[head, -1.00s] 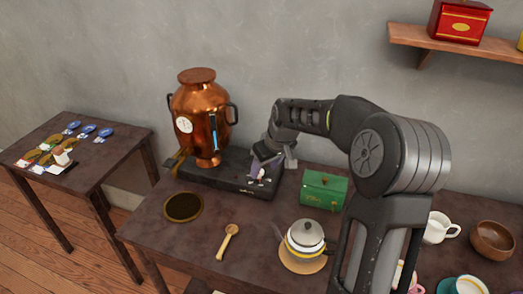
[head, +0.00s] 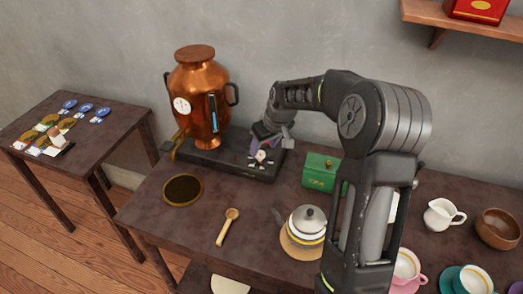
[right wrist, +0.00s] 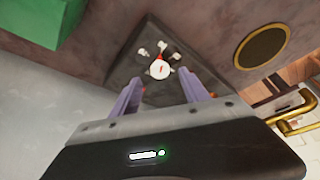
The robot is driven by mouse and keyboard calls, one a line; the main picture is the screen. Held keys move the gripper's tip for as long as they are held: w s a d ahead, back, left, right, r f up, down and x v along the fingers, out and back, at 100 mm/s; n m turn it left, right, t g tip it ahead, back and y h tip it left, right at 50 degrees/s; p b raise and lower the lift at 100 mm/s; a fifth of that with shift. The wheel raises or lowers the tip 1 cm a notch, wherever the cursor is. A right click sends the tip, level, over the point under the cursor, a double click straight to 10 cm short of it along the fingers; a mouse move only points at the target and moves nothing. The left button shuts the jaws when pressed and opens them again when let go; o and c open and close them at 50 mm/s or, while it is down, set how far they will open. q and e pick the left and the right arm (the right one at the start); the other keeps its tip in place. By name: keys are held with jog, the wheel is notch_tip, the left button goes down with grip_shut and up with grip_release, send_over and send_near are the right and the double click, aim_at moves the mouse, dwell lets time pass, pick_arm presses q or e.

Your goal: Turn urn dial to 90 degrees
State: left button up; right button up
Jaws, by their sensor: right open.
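The copper urn (head: 200,85) stands on a dark base (head: 225,158) at the back left of the table. A small white dial (head: 261,157) with a red mark sits at the right end of this base. It also shows in the right wrist view (right wrist: 160,69), with small white marks around it. My right gripper (head: 264,149) is just over the dial. In the right wrist view its two purple fingers (right wrist: 161,84) are open, one on each side of the dial. I cannot tell whether they touch it. My left gripper is not in view.
A green tin (head: 321,172) stands right of the base, close to my right arm. A teapot (head: 307,222), wooden spoon (head: 228,227) and round dark mat (head: 183,190) lie in front. Cups and a wooden bowl (head: 497,228) are at the right.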

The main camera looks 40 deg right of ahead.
aim_at(260, 154)
jog(key=shift+x, duration=1.95)
grip_shut()
